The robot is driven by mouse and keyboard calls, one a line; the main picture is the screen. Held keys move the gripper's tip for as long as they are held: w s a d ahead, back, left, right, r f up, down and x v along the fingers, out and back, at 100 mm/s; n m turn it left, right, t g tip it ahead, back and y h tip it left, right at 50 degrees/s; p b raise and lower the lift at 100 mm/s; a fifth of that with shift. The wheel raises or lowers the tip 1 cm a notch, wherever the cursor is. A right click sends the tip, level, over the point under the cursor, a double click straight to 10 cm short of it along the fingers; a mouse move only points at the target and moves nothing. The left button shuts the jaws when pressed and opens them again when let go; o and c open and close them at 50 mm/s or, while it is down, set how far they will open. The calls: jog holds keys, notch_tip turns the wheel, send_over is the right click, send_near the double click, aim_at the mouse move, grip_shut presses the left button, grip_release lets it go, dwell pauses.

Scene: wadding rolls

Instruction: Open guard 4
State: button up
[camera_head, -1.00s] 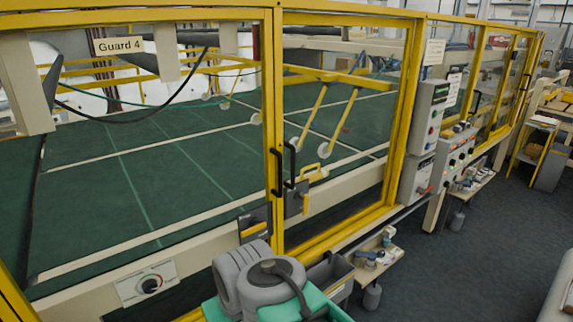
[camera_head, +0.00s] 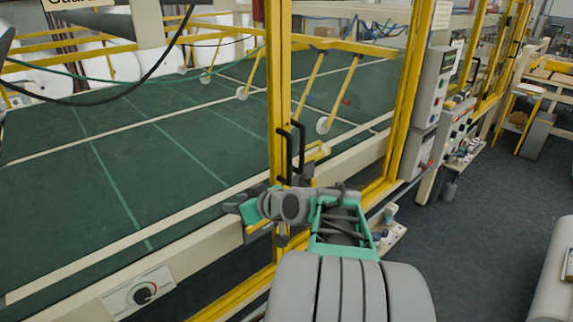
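Guard 4 is a clear panel in a yellow frame (camera_head: 273,80). Its sign (camera_head: 75,3) is cut off at the top left. Two upright black handles stand side by side at the meeting posts, a left one (camera_head: 281,150) and a right one (camera_head: 299,140). A yellow latch piece (camera_head: 317,152) sits just right of them. My grey and teal arm reaches up from the bottom, and my gripper (camera_head: 298,182) is at the lower ends of the handles. My wrist hides its fingers, so I cannot tell whether it touches a handle or is open.
Behind the guard lies a green machine bed (camera_head: 130,140) with yellow arms. A beige rail with a rotary switch (camera_head: 142,293) runs along the lower left. Grey control boxes (camera_head: 432,90) stand to the right. The dark floor (camera_head: 480,240) at the right is clear.

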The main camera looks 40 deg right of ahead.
jog(key=s+d+r+m+t+h, duration=0.1)
jog(key=d+t, duration=0.1)
jog(key=d, duration=0.6)
jog(key=m+t+h, duration=0.2)
jog(key=t+h, duration=0.1)
jog(key=t, duration=0.1)
send_near(291, 160)
jog(key=w, duration=0.6)
jog(key=w+d+p, duration=0.1)
jog(key=w, duration=0.1)
jog(key=w+p, duration=0.1)
jog(key=w, duration=0.1)
jog(key=shift+d+r, duration=0.2)
jog(key=shift+r, duration=0.2)
jog(key=shift+w+d+f, duration=0.1)
jog(key=shift+w, duration=0.3)
grip_shut()
